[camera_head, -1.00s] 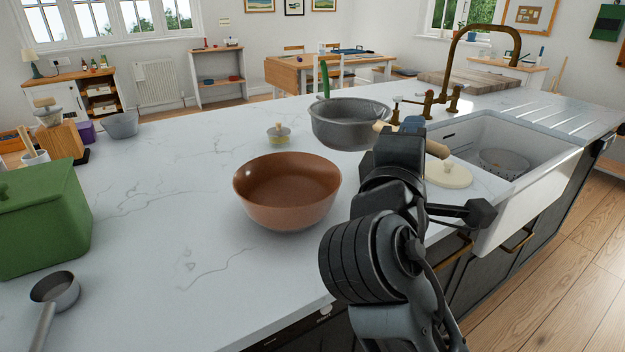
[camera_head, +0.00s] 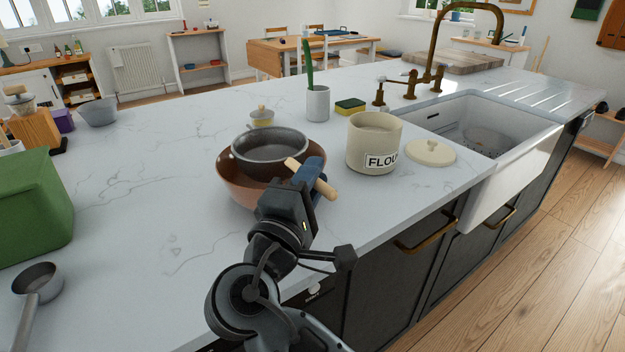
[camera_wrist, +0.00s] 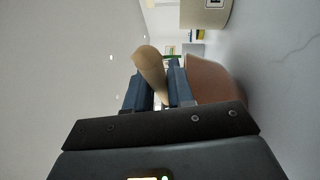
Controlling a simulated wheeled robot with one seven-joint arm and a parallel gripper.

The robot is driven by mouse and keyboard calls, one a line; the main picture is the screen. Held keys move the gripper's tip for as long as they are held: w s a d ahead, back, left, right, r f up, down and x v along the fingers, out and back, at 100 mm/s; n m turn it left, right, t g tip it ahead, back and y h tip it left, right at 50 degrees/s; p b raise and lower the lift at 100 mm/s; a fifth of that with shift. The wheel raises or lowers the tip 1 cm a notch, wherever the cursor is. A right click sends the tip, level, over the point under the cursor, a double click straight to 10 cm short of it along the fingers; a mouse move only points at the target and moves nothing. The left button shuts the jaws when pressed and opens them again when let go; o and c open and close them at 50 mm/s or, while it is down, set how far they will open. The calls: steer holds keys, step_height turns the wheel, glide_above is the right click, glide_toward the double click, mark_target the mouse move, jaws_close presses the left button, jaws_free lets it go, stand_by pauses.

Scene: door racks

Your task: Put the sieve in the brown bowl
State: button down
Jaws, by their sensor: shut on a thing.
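The sieve (camera_head: 268,146) is a round grey metal pan-like piece with a wooden handle (camera_head: 322,186). My gripper (camera_head: 305,180) is shut on the handle; in the wrist view the handle (camera_wrist: 149,65) shows between the blue fingers (camera_wrist: 158,88). The sieve is over the brown bowl (camera_head: 236,190), its round part overlapping the bowl's opening in the head view. Whether it touches the bowl's rim or hangs just above I cannot tell. The bowl stands on the white counter and also shows at the right in the wrist view (camera_wrist: 212,80). Its inside is mostly hidden.
A cream flour canister (camera_head: 374,148) stands right of the bowl, its lid (camera_head: 431,152) beside it. A green box (camera_head: 35,212) and a ladle (camera_head: 38,284) are at left. The sink (camera_head: 500,125) is at right.

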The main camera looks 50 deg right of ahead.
steer(key=shift+f, duration=0.2)
steer(key=shift+f, duration=0.15)
steer(key=shift+f, duration=0.35)
steer(key=c, duration=1)
jaws_free()
steer(key=shift+r, duration=0.2)
steer(key=v, duration=0.4)
steer(key=b+v, duration=0.1)
steer(key=v, duration=0.7)
steer(key=shift+r, duration=0.3)
